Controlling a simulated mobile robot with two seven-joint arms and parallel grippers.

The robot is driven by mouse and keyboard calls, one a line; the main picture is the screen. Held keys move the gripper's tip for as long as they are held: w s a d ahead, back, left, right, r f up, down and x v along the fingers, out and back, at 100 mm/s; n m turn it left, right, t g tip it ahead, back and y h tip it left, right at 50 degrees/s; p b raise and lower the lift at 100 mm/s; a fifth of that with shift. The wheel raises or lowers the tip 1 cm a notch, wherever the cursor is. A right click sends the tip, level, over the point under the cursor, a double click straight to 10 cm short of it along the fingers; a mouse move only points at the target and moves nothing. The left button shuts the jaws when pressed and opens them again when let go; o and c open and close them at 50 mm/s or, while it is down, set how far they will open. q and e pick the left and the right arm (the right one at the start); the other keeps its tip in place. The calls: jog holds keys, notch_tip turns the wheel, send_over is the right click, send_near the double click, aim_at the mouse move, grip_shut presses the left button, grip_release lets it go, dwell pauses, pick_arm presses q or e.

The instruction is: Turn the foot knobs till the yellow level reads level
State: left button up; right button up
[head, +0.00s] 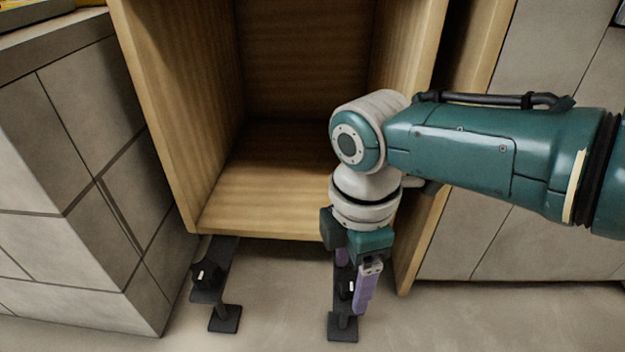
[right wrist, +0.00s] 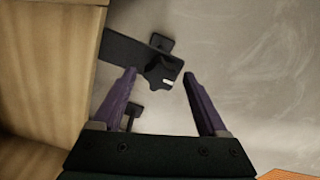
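Two dark foot knobs show under the wooden cabinet in the head view. The left foot knob (head: 205,273) has a white mark and stands clear of any gripper. The right foot knob (head: 345,291) is partly hidden by my right gripper (head: 355,272), which points down over it. In the right wrist view this knob (right wrist: 162,79) lies between or just beyond the purple fingertips of the right gripper (right wrist: 159,73). The fingers are apart, with gaps visible beside the knob. I cannot make out the yellow level. My left gripper is out of view.
The open wooden cabinet (head: 275,190) stands above the feet. A tiled block (head: 75,150) is close on its left, and grey panels (head: 500,240) are on its right. The floor (head: 270,325) in front is clear. A yellow item (head: 25,5) is cut off at the top left.

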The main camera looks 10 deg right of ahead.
grip_shut()
dwell(0.4)
jog(key=shift+m, duration=0.3)
jog(key=shift+r+m+p, duration=0.1)
jog(key=shift+m+p, duration=0.3)
jog(key=shift+m, duration=0.5)
jog(key=m, duration=0.2)
jog(key=shift+m, duration=0.3)
jog(key=m+p, duration=0.1)
jog(key=m, duration=0.2)
jog(key=shift+m, duration=1.2)
jog(key=shift+s+d+f, duration=0.1)
jog(key=shift+f, duration=0.1)
